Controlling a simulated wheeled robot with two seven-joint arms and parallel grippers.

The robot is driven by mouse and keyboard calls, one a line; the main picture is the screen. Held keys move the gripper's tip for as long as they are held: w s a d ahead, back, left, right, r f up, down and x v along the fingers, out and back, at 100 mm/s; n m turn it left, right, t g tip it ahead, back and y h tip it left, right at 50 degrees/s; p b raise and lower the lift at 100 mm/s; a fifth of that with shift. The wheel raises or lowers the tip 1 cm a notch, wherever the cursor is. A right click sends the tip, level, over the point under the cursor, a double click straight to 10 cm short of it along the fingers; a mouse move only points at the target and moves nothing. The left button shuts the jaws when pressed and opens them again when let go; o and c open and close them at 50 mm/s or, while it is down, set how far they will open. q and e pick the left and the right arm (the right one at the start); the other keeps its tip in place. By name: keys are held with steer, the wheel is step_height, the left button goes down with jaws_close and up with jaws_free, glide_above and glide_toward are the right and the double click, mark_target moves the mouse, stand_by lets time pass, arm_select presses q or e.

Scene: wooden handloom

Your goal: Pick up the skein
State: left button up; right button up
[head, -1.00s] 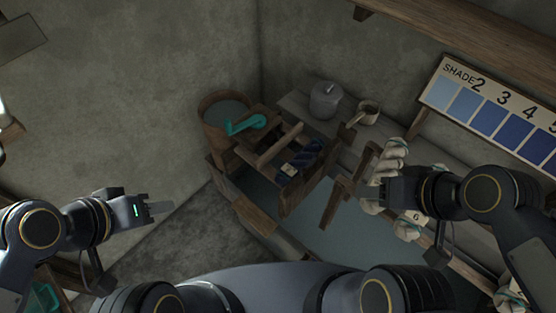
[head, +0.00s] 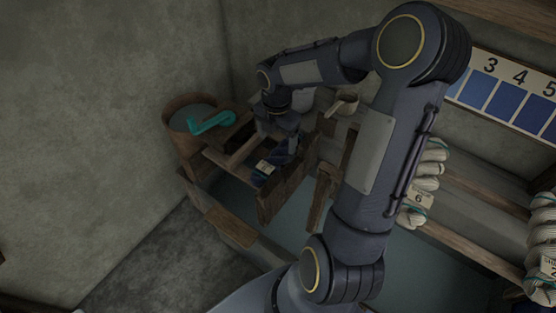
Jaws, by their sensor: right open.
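A dark blue skein (head: 258,177) with a pale tag (head: 265,167) lies in the wooden frame (head: 278,199) near the middle of the head view. My right arm reaches across the view, and my right gripper (head: 292,146) points down at the far end of this skein. The gripper is open. Its fingertips are small and dark, so I cannot tell whether they touch the skein. The arm hides part of the bench behind it. My left gripper is out of view.
Pale skeins (head: 428,172), one tagged 6, hang at right below the blue shade board (head: 508,96).

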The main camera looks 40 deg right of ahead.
mark_target(277, 155)
steer(key=f, duration=0.6)
steer(key=shift+s+a+f, duration=0.2)
steer(key=shift+s+f, duration=0.1)
steer(key=c, duration=1.2)
